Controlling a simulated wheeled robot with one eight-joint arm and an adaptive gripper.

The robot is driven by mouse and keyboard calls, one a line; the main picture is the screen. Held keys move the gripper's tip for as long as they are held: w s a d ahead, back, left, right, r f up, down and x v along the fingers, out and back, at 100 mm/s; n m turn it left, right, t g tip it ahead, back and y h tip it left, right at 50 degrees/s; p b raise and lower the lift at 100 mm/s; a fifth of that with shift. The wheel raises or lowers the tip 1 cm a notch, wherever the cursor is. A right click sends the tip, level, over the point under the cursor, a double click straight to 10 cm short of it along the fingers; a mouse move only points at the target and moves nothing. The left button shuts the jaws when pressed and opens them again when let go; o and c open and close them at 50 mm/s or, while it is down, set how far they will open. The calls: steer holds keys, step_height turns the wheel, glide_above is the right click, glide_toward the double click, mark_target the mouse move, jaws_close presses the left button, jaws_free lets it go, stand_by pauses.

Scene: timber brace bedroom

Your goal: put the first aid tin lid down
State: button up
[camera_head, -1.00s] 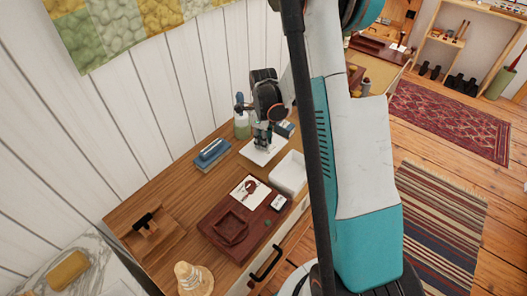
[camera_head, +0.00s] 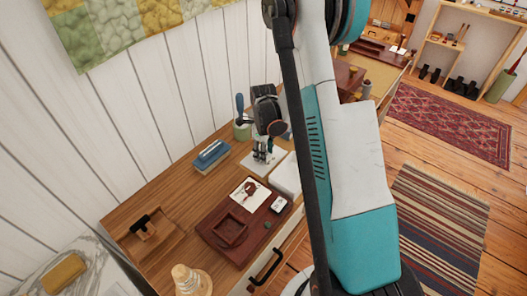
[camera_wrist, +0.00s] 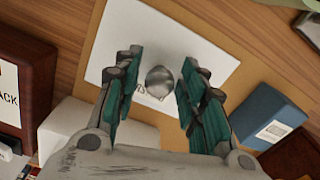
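The first aid tin lid (camera_wrist: 118,50) is a flat white plate with a round silver knob (camera_wrist: 160,82) and partly hidden print. In the wrist view it appears to lie flat on a tan mat (camera_wrist: 236,88). In the head view the lid (camera_head: 249,161) is on the wooden worktop below my gripper (camera_head: 262,156). In the wrist view my gripper (camera_wrist: 160,84) has one finger on each side of the knob, with narrow gaps showing; it looks open. The white open box (camera_head: 287,174), perhaps the tin, stands right of the lid, partly behind my arm.
A dark red-brown tray (camera_head: 215,222) with a paper card (camera_head: 247,190) is in front. Bare worktop (camera_head: 185,192) lies at the left.

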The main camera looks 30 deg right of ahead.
steer(key=shift+r, duration=0.1)
step_height(320, 180, up, 12)
steer(key=p, duration=0.3)
steer(key=shift+p, duration=0.35)
steer(key=shift+r, duration=0.1)
stand_by(0.4)
